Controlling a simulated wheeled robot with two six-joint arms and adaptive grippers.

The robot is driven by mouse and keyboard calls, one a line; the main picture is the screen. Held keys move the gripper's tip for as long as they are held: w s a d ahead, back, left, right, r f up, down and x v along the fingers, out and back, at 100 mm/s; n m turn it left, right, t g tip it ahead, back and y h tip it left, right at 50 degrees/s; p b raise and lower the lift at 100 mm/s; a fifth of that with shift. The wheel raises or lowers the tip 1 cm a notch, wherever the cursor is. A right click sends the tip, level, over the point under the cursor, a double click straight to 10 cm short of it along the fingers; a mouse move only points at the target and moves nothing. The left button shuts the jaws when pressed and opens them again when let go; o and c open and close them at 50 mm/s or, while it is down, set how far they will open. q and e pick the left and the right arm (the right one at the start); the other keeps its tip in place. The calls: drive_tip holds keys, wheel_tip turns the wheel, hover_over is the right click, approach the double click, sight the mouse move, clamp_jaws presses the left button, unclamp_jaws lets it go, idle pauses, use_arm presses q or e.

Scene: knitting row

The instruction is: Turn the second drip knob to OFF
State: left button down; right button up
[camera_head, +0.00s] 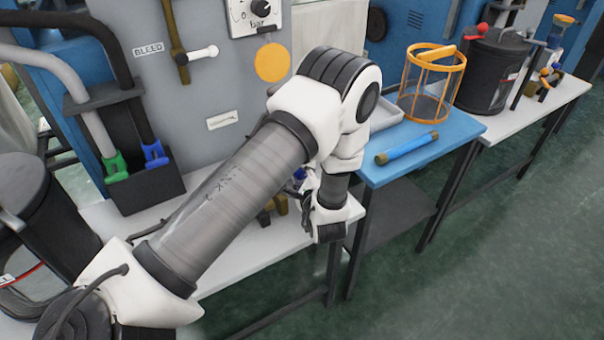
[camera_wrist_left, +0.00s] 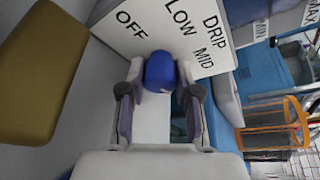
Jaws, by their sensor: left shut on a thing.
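The drip knob is a blue rounded knob (camera_wrist_left: 159,70) in the left wrist view, standing at a white plate (camera_wrist_left: 130,38) marked DRIP, OFF, LOW and MID. My left gripper (camera_wrist_left: 160,80) is shut on this knob, with one finger on each side. Which mark the knob points to cannot be told, as no pointer shows. In the head view my left gripper (camera_head: 329,222) reaches down by the edge of the white bench, and my arm hides most of the knob and its plate. My right gripper is not in view.
A brown block (camera_wrist_left: 38,75) lies left of the gripper in the wrist view. An orange wire basket (camera_head: 432,85) and a blue tube (camera_head: 407,148) sit on the blue table (camera_head: 455,128). A black pot (camera_head: 492,70) stands farther right. Open floor (camera_head: 500,240) lies in front.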

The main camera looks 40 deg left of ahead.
use_arm(q)
drive_tip(key=shift+s+f+n+t, duration=0.1)
drive_tip(key=shift+n+t, duration=0.9)
drive_tip(key=shift+n, duration=1)
drive_tip(key=c, duration=1.1)
unclamp_jaws()
drive_tip(key=v, duration=0.7)
drive_tip(key=shift+s+d, duration=0.15)
drive_tip(key=shift+d, duration=0.05)
